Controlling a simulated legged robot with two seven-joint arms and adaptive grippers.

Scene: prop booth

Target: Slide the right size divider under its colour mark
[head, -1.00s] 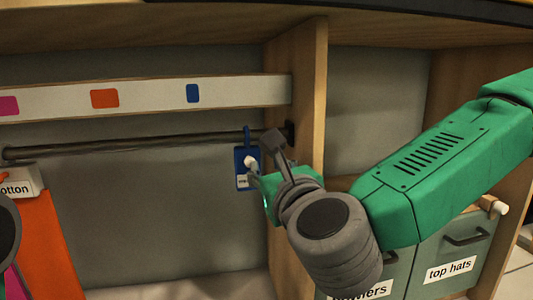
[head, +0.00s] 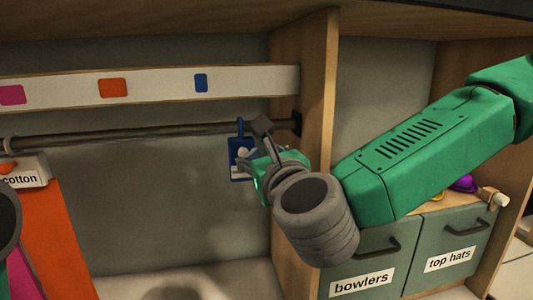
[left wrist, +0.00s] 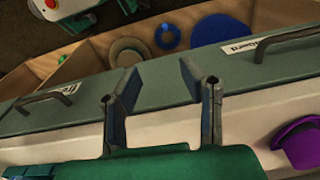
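A blue size divider (head: 240,172) with a white patch hangs from the dark rod (head: 130,135), close to the wooden upright. The blue colour mark (head: 201,83) is on the pale strip above, left of the divider. My right gripper (head: 254,148) is at the divider's right side and partly covers it; whether its fingers are closed on it is unclear. An orange mark (head: 115,88) and a pink mark (head: 11,95) sit further left. My left gripper (left wrist: 160,98) is open and empty in the left wrist view, over a drawer cabinet.
A white "cotton" divider (head: 26,172) and an orange cloth (head: 55,240) hang at the left. The wooden upright (head: 317,110) stands right of the rod's end. Drawers labelled bowlers (head: 361,283) and top hats (head: 450,258) are lower right. The rod between the dividers is clear.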

